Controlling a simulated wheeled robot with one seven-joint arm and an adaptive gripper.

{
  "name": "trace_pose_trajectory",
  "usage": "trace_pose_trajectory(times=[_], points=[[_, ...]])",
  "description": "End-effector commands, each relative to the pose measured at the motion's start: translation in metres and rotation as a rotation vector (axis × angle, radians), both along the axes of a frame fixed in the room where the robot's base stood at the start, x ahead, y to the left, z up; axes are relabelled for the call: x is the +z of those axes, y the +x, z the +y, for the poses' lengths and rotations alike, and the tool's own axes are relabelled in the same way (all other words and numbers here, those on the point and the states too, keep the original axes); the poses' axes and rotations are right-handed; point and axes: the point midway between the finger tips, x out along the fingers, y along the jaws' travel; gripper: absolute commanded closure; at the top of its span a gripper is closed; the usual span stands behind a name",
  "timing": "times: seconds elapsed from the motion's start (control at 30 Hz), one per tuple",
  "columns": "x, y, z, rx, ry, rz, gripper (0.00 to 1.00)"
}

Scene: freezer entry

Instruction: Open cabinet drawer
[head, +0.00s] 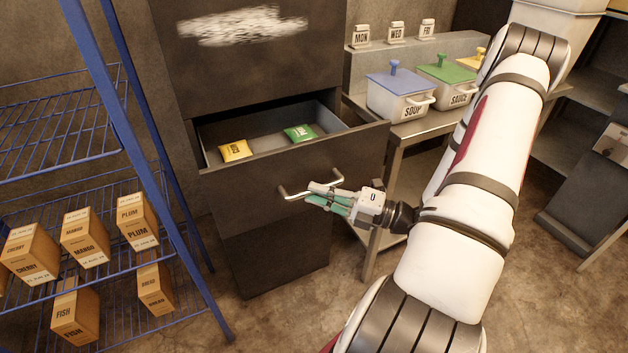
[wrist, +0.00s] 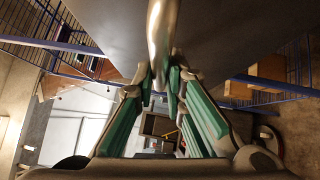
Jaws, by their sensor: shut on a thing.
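The dark cabinet (head: 245,50) stands in the middle of the head view. Its drawer (head: 230,187) is pulled partly out, and its inside shows from above. A yellow packet (head: 235,150) and a green packet (head: 301,133) lie in the drawer. The metal bar handle (head: 290,194) is on the drawer front. My gripper (head: 322,196) is at the handle's right part, shut on it, with its green-padded fingers around the bar. In the wrist view the handle (wrist: 159,40) runs from the top down between the fingertips (wrist: 160,85).
A blue wire rack (head: 150,150) with several labelled boxes stands at the left, close to the drawer. At the right, a metal table (head: 425,124) holds lidded pots, including a blue-lidded one (head: 398,95). Small MON, WED and FRI containers stand behind. Floor (head: 280,320) is clear in front.

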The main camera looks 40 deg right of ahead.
Motion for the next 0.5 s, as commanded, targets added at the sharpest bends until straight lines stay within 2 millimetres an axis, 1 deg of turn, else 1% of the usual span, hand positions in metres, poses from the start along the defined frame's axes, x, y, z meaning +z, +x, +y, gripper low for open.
trace_pose_trajectory(times=[0.03,0.43,0.47,0.5], points=[[0.0037,-0.0023,-0.0045,-0.014,0.000,-0.009,1.00],[0.0034,-0.0040,-0.0024,-0.008,0.001,-0.011,1.00],[0.0034,-0.0039,-0.0024,-0.008,0.001,-0.011,0.86],[0.0034,-0.0038,-0.0023,-0.008,0.001,-0.011,0.80]])
